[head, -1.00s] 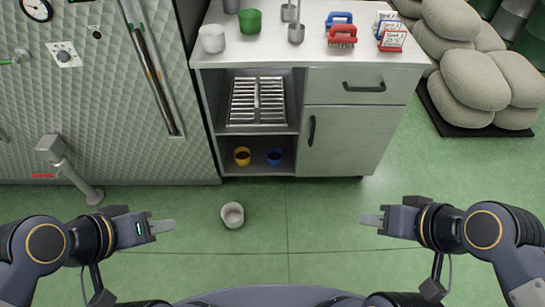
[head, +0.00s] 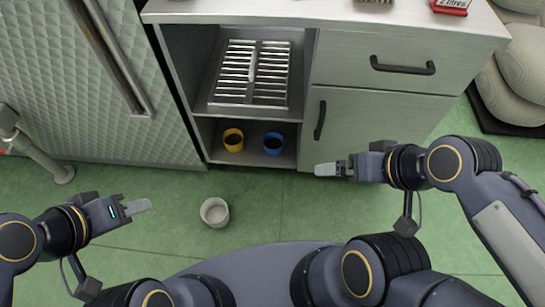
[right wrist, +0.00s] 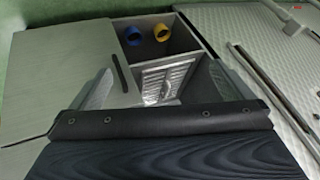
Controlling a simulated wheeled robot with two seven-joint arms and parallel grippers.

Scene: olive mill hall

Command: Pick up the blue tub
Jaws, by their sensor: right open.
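The blue tub (head: 273,144) stands upright on the bottom shelf of the cabinet's open bay, to the right of a yellow tub (head: 233,140). In the right wrist view the blue tub (right wrist: 134,36) shows at the top, left of the yellow tub (right wrist: 161,32). My right gripper (head: 327,169) is open and empty, in front of the cabinet door, to the right of the blue tub and apart from it. Its spread fingers (right wrist: 155,90) show in the right wrist view. My left gripper (head: 138,207) is over the floor at left; its jaw gap cannot be made out.
A white tub (head: 214,212) stands on the green floor before the cabinet. A slatted metal rack (head: 252,75) lies on the shelf above the tubs. A drawer (head: 385,62) and a shut door (head: 365,125) with handles flank the bay. Pale sacks (head: 515,75) lie at right.

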